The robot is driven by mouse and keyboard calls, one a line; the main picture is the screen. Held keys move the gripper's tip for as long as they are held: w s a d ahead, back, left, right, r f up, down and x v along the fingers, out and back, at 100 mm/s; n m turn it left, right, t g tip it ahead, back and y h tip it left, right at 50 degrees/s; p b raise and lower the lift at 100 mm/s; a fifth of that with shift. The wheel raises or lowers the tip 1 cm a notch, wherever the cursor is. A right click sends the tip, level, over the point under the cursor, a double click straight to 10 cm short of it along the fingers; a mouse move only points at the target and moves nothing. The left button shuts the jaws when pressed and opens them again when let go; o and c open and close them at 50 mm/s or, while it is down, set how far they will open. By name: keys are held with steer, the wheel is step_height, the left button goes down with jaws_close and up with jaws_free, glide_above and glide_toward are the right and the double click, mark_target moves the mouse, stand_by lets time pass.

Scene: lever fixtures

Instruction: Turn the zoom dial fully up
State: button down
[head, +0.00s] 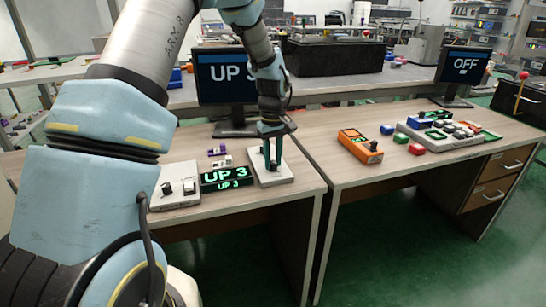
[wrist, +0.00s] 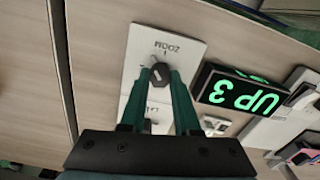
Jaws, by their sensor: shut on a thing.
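The white panel marked ZOOM (wrist: 180,32) lies on the left desk; it also shows in the head view (head: 286,177). In the wrist view the two green fingers of my gripper (wrist: 160,72) come together at the small dial by the ZOOM label. My gripper (head: 272,163) points down onto this panel in the head view. A dark knob (wrist: 148,127) shows farther down between the fingers. The display box (head: 224,178) beside the panel reads UP 3 in green.
A white box with black knobs (head: 177,186) stands left of the display. A monitor (head: 222,83) behind is partly covered by my arm. A gap separates the desks.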

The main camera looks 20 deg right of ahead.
steer(key=m+p, duration=0.1)
steer(key=m, duration=0.5)
steer(key=shift+r+m+p, duration=0.1)
steer(key=shift+m+p, duration=0.2)
steer(key=m+p, duration=0.1)
steer(key=m, duration=0.5)
steer(key=shift+p, duration=0.4)
steer(key=m+p, duration=0.2)
steer(key=m, duration=0.4)
steer(key=shift+m, duration=0.3)
steer(key=m+p, duration=0.1)
steer(key=m, duration=0.2)
steer(key=shift+p, duration=0.3)
steer(key=shift+m+p, duration=0.65)
steer(key=shift+m, duration=1.25)
steer(key=c, duration=0.6)
jaws_free()
steer(key=shift+c, duration=0.2)
